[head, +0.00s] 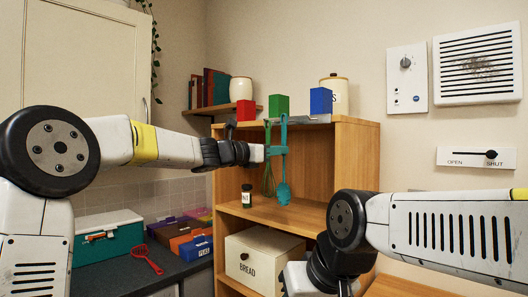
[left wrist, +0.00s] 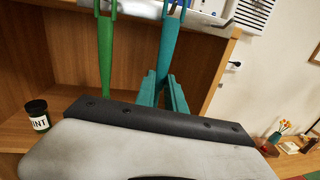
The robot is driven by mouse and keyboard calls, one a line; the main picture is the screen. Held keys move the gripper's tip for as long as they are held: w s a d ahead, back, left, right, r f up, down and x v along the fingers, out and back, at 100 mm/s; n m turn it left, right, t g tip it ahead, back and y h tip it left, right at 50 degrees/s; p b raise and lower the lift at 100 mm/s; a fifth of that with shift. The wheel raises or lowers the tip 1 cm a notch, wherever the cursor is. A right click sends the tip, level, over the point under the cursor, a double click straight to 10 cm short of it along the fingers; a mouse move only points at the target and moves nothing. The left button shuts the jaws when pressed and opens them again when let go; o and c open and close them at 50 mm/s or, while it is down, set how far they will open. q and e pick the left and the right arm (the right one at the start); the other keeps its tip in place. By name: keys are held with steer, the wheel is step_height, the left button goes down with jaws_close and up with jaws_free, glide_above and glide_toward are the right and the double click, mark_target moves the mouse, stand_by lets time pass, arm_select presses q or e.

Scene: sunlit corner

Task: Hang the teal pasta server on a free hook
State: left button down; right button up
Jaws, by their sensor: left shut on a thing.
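The teal pasta server (head: 284,191) hangs upright, head down, in front of the wooden shelf unit. My left gripper (head: 277,150) is shut on its handle, below the top loop. In the left wrist view the handle (left wrist: 165,48) rises from between the fingers to a loop at the rail. The loop is close to the hook rail (head: 308,120); I cannot tell whether it is on a hook. A green whisk (head: 268,178) hangs just left of the server, and its handle (left wrist: 105,50) shows in the left wrist view. My right gripper is out of view.
Red (head: 246,110), green (head: 279,106) and blue (head: 321,101) blocks stand above the rail. A dark jar (head: 246,196) stands on the shelf below, above a bread box (head: 262,262). A teal-and-white box (head: 106,238) and a red utensil (head: 147,259) lie on the left counter.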

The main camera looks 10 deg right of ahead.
arm_select(q)
steer(key=shift+w+d+f, duration=0.6)
steer(key=shift+w+d, duration=0.05)
steer(key=shift+d, duration=0.2)
stand_by(0.3)
